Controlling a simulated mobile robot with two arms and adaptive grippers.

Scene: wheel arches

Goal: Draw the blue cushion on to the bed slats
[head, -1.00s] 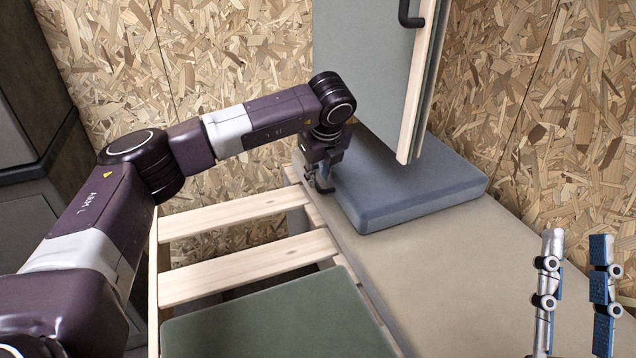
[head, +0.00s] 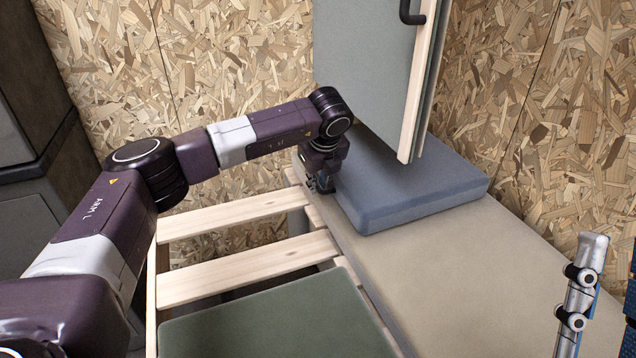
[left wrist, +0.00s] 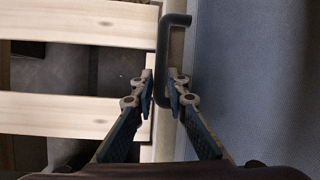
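The blue cushion (head: 405,190) lies flat on the beige board at the right of the slats. It fills the right of the left wrist view (left wrist: 260,80). A black handle (left wrist: 174,40) stands at its left edge. My left gripper (head: 322,184) is at this edge. In the left wrist view its fingers (left wrist: 163,88) converge on both sides of the handle and look shut on it. The pale wooden bed slats (head: 245,270) lie left of the cushion. My right gripper (head: 605,290) is at the lower right, fingers apart and empty, partly cut off by the frame.
A green cushion (head: 275,325) covers the near slats. A green upright panel (head: 375,75) with a wooden edge and black handle hangs over the blue cushion. The beige board (head: 450,270) is clear in front. A dark cabinet (head: 40,130) stands at the left; chipboard walls close the back.

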